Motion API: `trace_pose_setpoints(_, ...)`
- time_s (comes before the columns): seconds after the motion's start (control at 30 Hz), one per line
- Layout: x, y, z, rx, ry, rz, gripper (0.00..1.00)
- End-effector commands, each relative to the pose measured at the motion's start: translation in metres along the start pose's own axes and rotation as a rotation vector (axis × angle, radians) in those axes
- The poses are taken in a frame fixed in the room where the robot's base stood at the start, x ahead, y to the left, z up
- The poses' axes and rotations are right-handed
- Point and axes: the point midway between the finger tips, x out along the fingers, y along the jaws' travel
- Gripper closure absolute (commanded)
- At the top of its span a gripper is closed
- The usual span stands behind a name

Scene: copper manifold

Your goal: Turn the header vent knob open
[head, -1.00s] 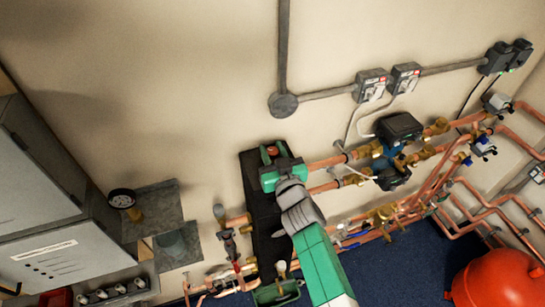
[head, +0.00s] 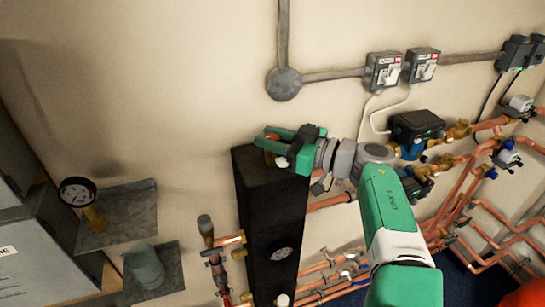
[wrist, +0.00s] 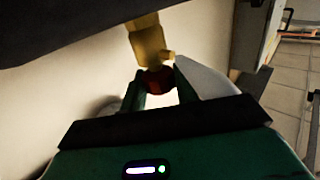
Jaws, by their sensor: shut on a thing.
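The black header (head: 270,215) stands upright against the wall in the head view. My green gripper (head: 268,142) lies sideways at the header's top, with my arm coming in from the right. In the wrist view, a small dark red knob (wrist: 157,80) sits on a brass vent body (wrist: 147,45). My gripper's fingers (wrist: 158,92) are on either side of the knob and shut on it. The fingers partly cover the knob. In the head view the gripper hides most of the vent, and the knob's turn angle cannot be told.
Copper pipes with a pump (head: 417,125) run to the right of the header. A grey shelf (head: 130,212) with a pressure gauge (head: 77,192) is at the left. Wall switches (head: 384,71) and conduit are above.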

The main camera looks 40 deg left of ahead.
Motion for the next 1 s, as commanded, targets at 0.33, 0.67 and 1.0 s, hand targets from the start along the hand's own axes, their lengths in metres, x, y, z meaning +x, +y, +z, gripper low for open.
trace_pose_setpoints(0.33,0.0025,-0.0004,0.0018,-0.001,0.002,-0.079,0.93)
trace_pose_setpoints(0.67,0.002,-0.0007,-0.0009,-0.001,0.003,-0.1,0.93)
trace_pose_setpoints(1.0,0.0024,-0.001,-0.0017,-0.001,0.004,-0.102,0.68)
